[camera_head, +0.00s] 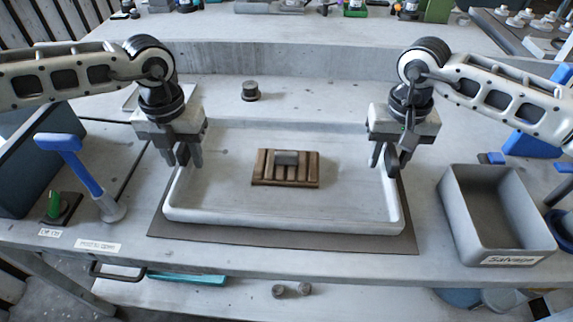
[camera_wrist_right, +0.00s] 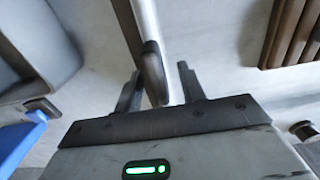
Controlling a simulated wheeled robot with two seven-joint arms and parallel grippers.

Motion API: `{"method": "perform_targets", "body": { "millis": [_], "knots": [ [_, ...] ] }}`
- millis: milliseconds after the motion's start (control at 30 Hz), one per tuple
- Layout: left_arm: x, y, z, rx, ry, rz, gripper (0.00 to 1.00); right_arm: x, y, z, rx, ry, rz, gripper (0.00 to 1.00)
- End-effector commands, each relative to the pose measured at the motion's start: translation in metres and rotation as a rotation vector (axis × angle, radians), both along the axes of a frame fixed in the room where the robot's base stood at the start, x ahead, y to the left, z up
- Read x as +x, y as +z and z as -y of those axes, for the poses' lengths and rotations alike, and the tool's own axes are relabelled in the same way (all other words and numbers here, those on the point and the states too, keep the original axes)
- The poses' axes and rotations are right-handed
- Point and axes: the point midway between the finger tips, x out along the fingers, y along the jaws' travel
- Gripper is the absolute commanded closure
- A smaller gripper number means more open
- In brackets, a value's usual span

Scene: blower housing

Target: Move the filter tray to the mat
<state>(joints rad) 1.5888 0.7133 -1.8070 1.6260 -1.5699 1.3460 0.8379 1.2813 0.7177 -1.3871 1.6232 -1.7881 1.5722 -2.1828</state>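The filter tray (camera_head: 285,218) is a wide, shallow, pale grey tray with raised rims, in the middle of the table. Its front part overlaps the dark mat (camera_head: 285,244), which shows along the front and sides; I cannot tell how fully the tray rests on it. My left gripper (camera_head: 184,160) is open at the tray's left rim, fingers apart. My right gripper (camera_head: 386,160) is at the right rim. In the right wrist view, its spread fingers (camera_wrist_right: 160,85) have the rim (camera_wrist_right: 151,65) between them, with gaps on both sides.
A slatted brown wooden piece (camera_head: 262,172) with a grey block (camera_head: 286,157) lies inside the tray. A grey "Salvage" bin (camera_head: 465,225) stands at right. A blue-handled tool (camera_head: 80,170) stands at left. A dark knob (camera_head: 250,91) is behind the tray.

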Motion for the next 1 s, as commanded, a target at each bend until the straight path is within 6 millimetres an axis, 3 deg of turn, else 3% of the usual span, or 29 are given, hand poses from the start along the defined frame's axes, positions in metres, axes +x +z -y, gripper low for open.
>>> {"method": "perform_targets", "body": {
  "millis": [333, 500, 1000],
  "knots": [
    [0.0, -0.003, 0.0, 0.0, 0.0, 0.0, 0.6, 0.0, -0.003, 0.0, 0.0, 0.0, 0.0, 0.6],
    [0.0, -0.003, 0.0, 0.0, 0.0, 0.0, 1.0, 0.0, -0.003, 0.0, 0.0, 0.0, 0.0, 1.0],
    [0.001, 0.007, 0.0, -0.001, 0.002, 0.002, 1.0, 0.001, 0.007, 0.0, 0.001, -0.001, 0.002, 1.0]
  ]
}}
